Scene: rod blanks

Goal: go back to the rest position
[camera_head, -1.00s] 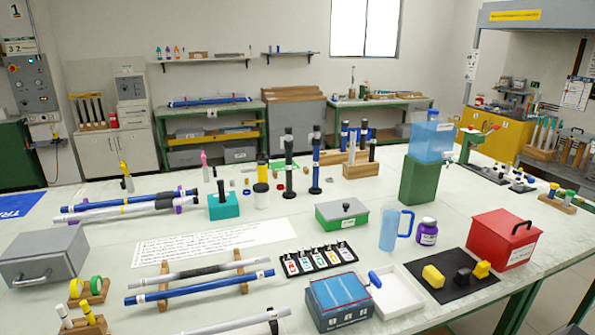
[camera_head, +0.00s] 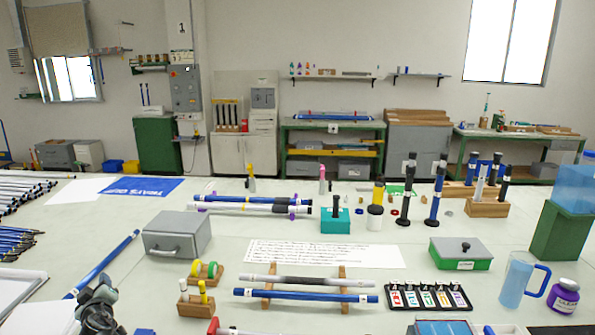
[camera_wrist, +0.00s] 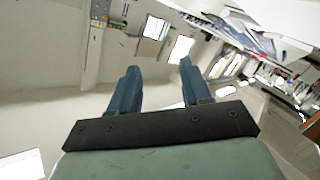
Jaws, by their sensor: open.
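My gripper (camera_wrist: 158,72) shows in the wrist view with its two blue fingers spread apart. Nothing is between the fingers. The wrist view is tilted and shows wall, windows and, at upper right, blurred bright clutter, so the gripper is not at any object. In the head view, dark jointed parts at the lower left edge look like part of my arm; the fingers cannot be made out there. A blue rod (camera_head: 306,295) and a grey rod (camera_head: 300,281) lie on wooden supports at the front middle of the table.
A grey box (camera_head: 177,234), a green box (camera_head: 461,254) and a label tray (camera_head: 428,297) stand on the table. Upright rods (camera_head: 404,190) stand at the back right. A long blue rod (camera_head: 103,264) lies at left near the dark parts. Blue mat (camera_head: 141,188) lies behind.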

